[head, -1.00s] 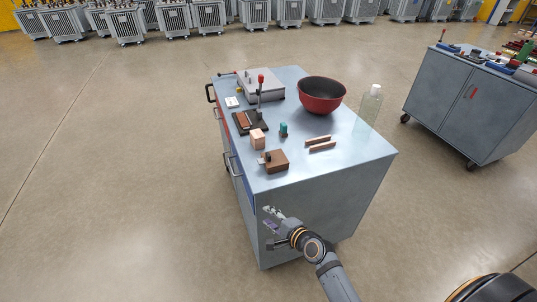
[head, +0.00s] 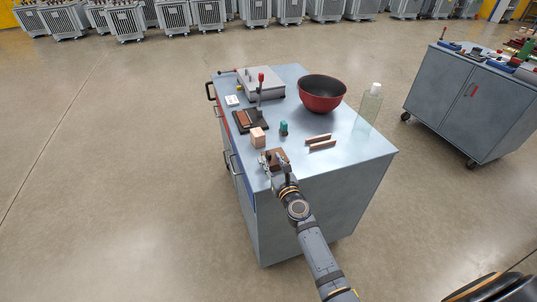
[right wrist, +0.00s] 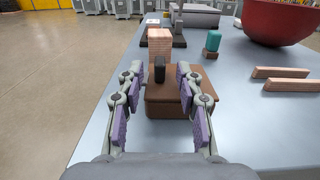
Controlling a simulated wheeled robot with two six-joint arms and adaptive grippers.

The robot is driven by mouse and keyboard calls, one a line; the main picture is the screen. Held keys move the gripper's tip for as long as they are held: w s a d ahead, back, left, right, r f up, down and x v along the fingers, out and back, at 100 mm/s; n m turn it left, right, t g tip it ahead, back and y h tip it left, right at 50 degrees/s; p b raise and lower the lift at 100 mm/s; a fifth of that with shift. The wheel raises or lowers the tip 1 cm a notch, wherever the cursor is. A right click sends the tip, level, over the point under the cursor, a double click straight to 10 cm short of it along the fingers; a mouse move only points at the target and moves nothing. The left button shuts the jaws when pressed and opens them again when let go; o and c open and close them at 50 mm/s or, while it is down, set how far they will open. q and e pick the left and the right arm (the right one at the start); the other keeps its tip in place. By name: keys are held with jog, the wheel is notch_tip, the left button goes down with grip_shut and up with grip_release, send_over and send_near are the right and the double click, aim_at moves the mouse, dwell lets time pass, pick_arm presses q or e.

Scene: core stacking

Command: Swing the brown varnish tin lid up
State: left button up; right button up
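The brown varnish tin (head: 276,153) is a small box near the front left of the grey cabinet top. In the right wrist view the tin (right wrist: 172,108) shows its lid lying flat and closed, with a dark upright tab (right wrist: 159,68) at the lid. My right gripper (head: 272,161) reaches over the cabinet's front edge to the tin and partly hides it in the head view. In the right wrist view the purple-padded fingers of this gripper (right wrist: 160,74) are apart, with the tab between them; I see no clear contact. My left gripper is not in view.
A copper block (head: 258,138) stands just beyond the tin, and a small teal-topped piece (head: 284,128) is nearby. Two copper bars (head: 321,142) lie to the right. A red bowl (head: 321,95) and a clear bottle (head: 370,105) stand farther back right.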

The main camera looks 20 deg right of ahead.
aim_at(270, 157)
jog(key=w, duration=0.4)
jog(key=shift+w, duration=0.1)
jog(key=shift+c, duration=0.2)
jog(key=shift+a, duration=0.1)
grip_shut()
